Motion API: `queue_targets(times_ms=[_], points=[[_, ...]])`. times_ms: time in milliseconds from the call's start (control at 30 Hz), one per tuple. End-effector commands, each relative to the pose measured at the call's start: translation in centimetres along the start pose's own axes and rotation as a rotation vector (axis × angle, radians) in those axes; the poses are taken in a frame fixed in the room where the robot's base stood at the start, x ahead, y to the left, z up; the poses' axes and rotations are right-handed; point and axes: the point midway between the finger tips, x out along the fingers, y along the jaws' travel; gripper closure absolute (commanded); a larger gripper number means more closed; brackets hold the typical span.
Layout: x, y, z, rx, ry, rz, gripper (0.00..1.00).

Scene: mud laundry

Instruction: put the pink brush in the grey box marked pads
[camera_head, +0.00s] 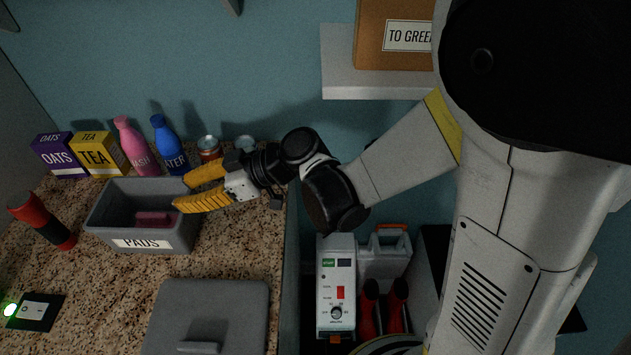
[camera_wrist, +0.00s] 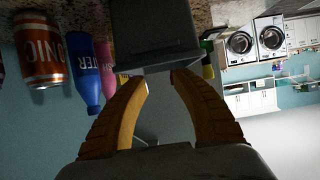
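The grey box marked PADS (camera_head: 178,238) stands open on the granite counter. A pink object, which looks like the pink brush (camera_head: 153,218), lies inside it on the floor of the box, partly hidden by the front wall. My gripper (camera_head: 183,192) has its yellow fingers spread, with nothing between them. It is at the right side of the box, with its fingertips over or close to the right rim. In the wrist view a grey box (camera_wrist: 155,35) is just beyond the two fingertips (camera_wrist: 158,76); the brush does not show there.
An oats box (camera_head: 58,157), a tea box (camera_head: 99,155), a pink bottle (camera_head: 136,150), a blue bottle (camera_head: 168,148) and cans (camera_head: 209,148) line the wall. A red-and-black flashlight (camera_head: 43,221) is left. A grey lidded thing (camera_head: 210,310) is in front.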

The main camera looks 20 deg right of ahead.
Motion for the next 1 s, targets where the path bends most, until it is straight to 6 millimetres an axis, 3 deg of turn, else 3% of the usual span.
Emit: queue_targets(times_ms=[167,433,600,700,833,1000], points=[[-3.3,0.6,0.8,0.118,-0.114,0.085,0.67],[-15.8,0.7,5.1,0.491,-0.39,0.469,0.67],[-23.8,-0.5,8.0,0.678,-0.465,0.754,0.67],[-27.2,-1.1,9.2,0.745,-0.474,0.886,0.67],[-29.8,-1.7,10.1,0.792,-0.474,0.986,0.67],[-30.6,-1.8,10.3,0.807,-0.47,1.02,0.67]])
